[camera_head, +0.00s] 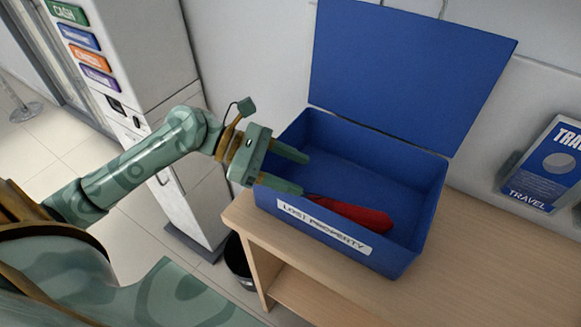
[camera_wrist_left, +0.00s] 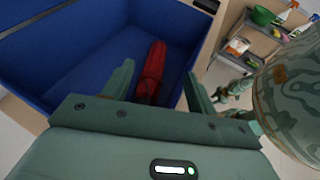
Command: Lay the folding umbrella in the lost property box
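The blue lost property box (camera_head: 436,215) stands on the wooden counter with its lid (camera_head: 410,70) up. The red folding umbrella (camera_head: 350,213) lies inside on the floor of the box, along the front wall with the label. My left gripper (camera_head: 305,174) is over the left end of the box. Its two fingers are spread apart. In the left wrist view the umbrella (camera_wrist_left: 152,75) shows between and beyond the open fingers, and its near end is hidden by the gripper body. The right gripper is not in the head view; small green parts at the right of the left wrist view are unclear.
The wooden counter (camera_head: 470,240) is clear to the right of the box. A travel brochure stand (camera_head: 545,170) is at the far right. A cash machine (camera_head: 150,70) stands at the left, and a dark bin (camera_head: 238,262) is below the counter's left end.

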